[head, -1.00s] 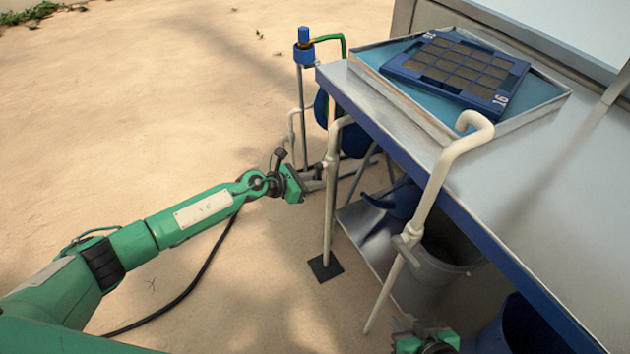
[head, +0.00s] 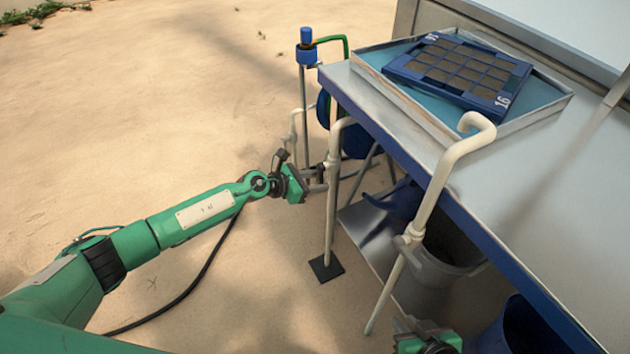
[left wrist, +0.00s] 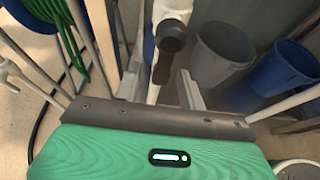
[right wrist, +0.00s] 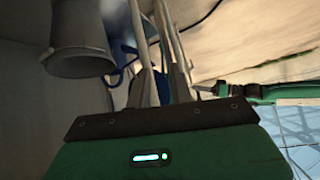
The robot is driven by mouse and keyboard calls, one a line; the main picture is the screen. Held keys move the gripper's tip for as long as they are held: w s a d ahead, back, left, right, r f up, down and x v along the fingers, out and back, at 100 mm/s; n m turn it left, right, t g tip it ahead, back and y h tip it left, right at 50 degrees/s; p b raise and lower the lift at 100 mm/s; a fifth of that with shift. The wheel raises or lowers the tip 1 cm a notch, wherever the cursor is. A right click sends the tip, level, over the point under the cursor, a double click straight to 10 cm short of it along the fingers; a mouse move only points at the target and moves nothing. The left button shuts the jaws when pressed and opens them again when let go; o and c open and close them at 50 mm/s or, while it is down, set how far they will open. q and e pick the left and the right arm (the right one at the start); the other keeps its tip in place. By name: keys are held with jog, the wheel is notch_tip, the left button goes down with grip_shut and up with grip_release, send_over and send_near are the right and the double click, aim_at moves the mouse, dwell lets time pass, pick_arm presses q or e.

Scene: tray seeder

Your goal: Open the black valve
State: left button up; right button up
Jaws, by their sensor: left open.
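The black valve (left wrist: 168,62) shows in the left wrist view as a dark handle on a white pipe (left wrist: 172,10). It lies between and a little beyond my left gripper's spread fingers, with no clear contact. In the head view my left gripper (head: 318,180) is open beside the upright white pipe (head: 331,215) under the bench's left end; the valve cannot be made out clearly there. My right gripper (right wrist: 162,88) shows in its wrist view with its fingers apart and nothing clearly held. In the head view it is partly cut off at the bottom edge.
The metal bench (head: 510,215) fills the right side, with a blue seed tray (head: 400,66) on it. A second white pipe (head: 432,200) rises by its front edge. A grey bin (head: 440,266) and a blue bin (head: 522,325) stand below.

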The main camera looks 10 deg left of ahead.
pick_arm(q)
jog(key=p+v, duration=0.1)
jog(key=v, duration=1.3)
pick_arm(e)
jog(key=shift+s+d+r+g+h, duration=0.15)
jog(key=shift+s+d+g+h, duration=0.25)
jog(key=shift+d, duration=0.3)
jog(key=shift+s+d+r+g+h, duration=0.1)
jog(key=shift+s+d+g+h, duration=0.1)
jog(key=shift+s+d+g, duration=0.35)
pick_arm(q)
jog(key=shift+d, duration=0.2)
pick_arm(e)
jog(key=shift+w+d, duration=0.1)
jog(key=shift+w, duration=0.05)
